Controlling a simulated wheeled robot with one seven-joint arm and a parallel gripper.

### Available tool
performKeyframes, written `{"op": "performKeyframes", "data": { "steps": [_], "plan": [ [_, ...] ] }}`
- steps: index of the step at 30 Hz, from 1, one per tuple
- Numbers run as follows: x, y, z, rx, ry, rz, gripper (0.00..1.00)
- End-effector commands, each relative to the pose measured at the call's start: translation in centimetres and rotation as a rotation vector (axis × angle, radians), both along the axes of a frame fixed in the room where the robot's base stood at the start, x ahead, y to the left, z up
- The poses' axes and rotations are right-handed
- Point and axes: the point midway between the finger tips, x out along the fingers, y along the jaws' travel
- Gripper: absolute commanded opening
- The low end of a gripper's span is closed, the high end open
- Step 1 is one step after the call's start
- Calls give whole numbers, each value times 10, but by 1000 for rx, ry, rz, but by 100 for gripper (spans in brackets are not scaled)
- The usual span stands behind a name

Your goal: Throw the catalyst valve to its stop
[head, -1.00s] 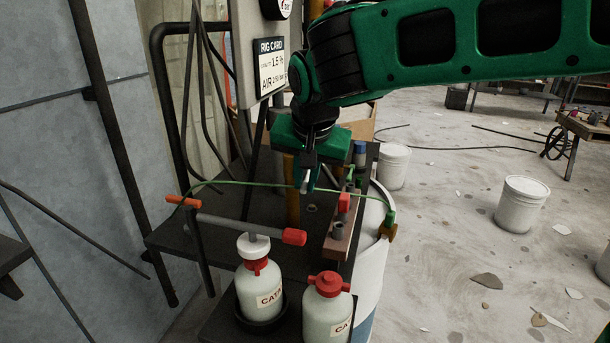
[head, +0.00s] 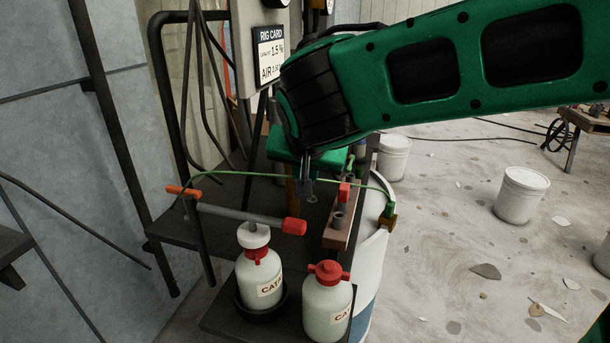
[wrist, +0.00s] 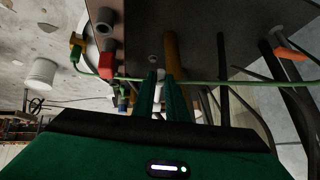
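A red handle (head: 344,192) stands on the brown manifold block (head: 340,222), beside a grey stub. I take it for the catalyst valve, but no label on it is readable. In the wrist view the red handle (wrist: 105,62) lies left of my fingers, by the green hose (wrist: 215,80). My gripper (head: 309,196) points down, left of the red handle in the head view and apart from it. In the wrist view my gripper (wrist: 160,78) has its two green fingers close together. Nothing is visibly held.
Two catalyst bottles (head: 260,278) (head: 327,302) stand in front, below a grey bar with a red end (head: 294,226). An orange handle (head: 183,191) is at left. The rig card (head: 270,53) hangs behind. White buckets (head: 521,195) stand on the open floor at right.

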Motion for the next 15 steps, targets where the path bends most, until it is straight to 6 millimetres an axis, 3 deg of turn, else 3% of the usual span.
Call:
{"op": "performKeyframes", "data": {
  "steps": [3, 15],
  "plan": [
    [-1, 1, -2, -1, 5, 5, 31],
    [-6, 1, 7, 1, 0, 2, 31]
  ]
}}
